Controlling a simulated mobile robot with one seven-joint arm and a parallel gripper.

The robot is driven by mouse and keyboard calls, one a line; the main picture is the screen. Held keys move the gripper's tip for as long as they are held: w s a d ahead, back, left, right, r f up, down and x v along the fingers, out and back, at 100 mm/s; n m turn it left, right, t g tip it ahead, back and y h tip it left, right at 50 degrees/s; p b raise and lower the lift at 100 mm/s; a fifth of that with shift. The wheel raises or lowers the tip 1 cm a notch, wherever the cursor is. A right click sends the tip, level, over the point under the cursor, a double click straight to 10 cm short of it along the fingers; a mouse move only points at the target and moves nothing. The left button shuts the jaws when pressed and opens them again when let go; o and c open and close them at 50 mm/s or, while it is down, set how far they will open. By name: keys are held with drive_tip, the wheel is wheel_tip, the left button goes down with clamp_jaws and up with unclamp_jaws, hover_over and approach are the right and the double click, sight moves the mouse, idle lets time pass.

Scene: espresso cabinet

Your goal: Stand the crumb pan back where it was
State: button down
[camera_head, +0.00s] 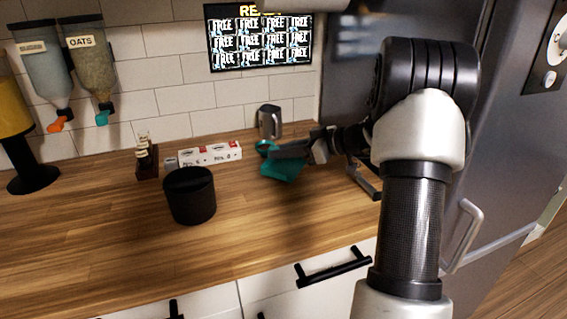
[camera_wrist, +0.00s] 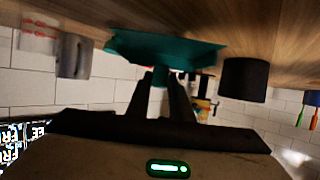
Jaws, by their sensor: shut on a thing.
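The teal crumb pan (camera_head: 283,170) is over the back of the wooden counter, in front of the metal pitcher. A teal loop (camera_head: 264,148) shows at its upper left. My gripper (camera_head: 276,150) reaches in from the right and is shut on the pan's narrow teal part. In the wrist view, the pan (camera_wrist: 165,48) spreads out beyond my fingertips (camera_wrist: 170,80), close to the wooden surface. I cannot tell whether it touches the counter.
A black canister (camera_head: 189,196) stands left of the pan. White boxes (camera_head: 211,154) and a small dark wooden holder (camera_head: 147,162) are behind it. The metal pitcher (camera_head: 270,121) stands near the wall. The counter's front is clear.

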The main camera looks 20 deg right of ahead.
sight(271, 162)
wheel_tip(271, 162, down, 3)
drive_tip(key=shift+f, duration=0.1)
drive_tip(key=shift+f+b, duration=0.15)
drive_tip(key=shift+b, duration=0.35)
drive_tip(key=c, duration=1.6)
unclamp_jaws()
drive_tip(key=shift+r+p, duration=0.35)
drive_tip(key=shift+p, duration=0.15)
drive_tip(key=v, duration=1.2)
drive_tip(key=shift+f, duration=0.1)
